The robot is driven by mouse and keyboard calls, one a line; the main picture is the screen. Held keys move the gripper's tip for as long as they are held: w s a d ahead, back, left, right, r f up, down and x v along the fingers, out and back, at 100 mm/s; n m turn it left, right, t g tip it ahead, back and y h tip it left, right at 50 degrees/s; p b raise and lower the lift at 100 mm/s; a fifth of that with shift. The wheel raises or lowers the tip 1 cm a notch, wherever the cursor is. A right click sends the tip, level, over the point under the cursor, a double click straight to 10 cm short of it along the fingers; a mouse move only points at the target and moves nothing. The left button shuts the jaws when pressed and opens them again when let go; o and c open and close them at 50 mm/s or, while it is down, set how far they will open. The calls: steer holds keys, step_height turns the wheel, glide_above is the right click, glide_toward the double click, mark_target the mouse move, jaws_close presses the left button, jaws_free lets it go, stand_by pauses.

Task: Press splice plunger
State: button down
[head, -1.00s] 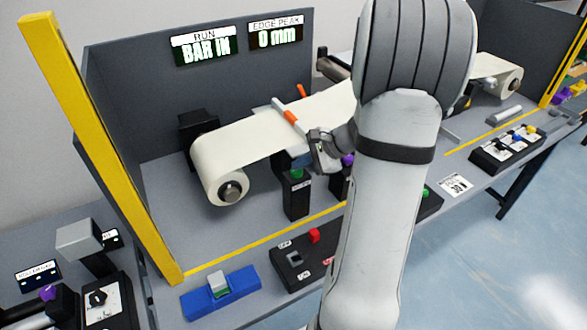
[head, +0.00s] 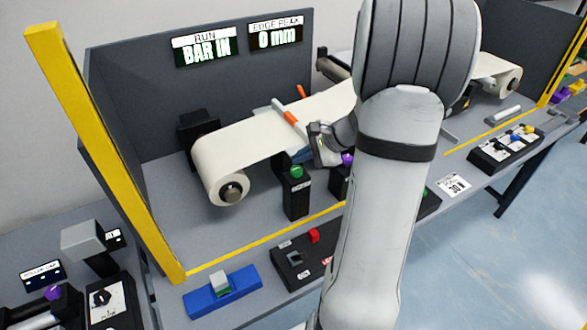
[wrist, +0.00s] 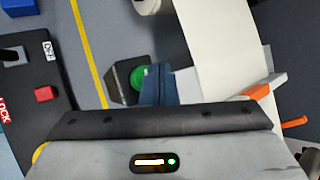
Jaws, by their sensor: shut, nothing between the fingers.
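A black post with a green domed cap (head: 296,173) stands upright on the bench below the white web, in front of the roll. The label on it is too small to read, so I cannot tell if it is the splice plunger. In the wrist view the green cap (wrist: 139,77) shows just left of my fingertips, partly hidden by them. My gripper (wrist: 158,84) is shut and empty, close beside the cap; I cannot tell if they touch. In the head view my gripper (head: 302,156) is partly hidden by its own housing, just beyond the cap.
The white web (head: 262,132) runs from its roll past an orange-ended bar (head: 285,113). A purple-topped post (head: 347,160) stands close to the right. A black box with a red button (head: 314,236) and a blue block (head: 222,291) lie in front. The display reads "BAR IN".

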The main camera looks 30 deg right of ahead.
mark_target(301, 169)
step_height(301, 169, up, 5)
steer(key=p, duration=0.3)
steer(key=shift+f, duration=0.1)
stand_by(0.5)
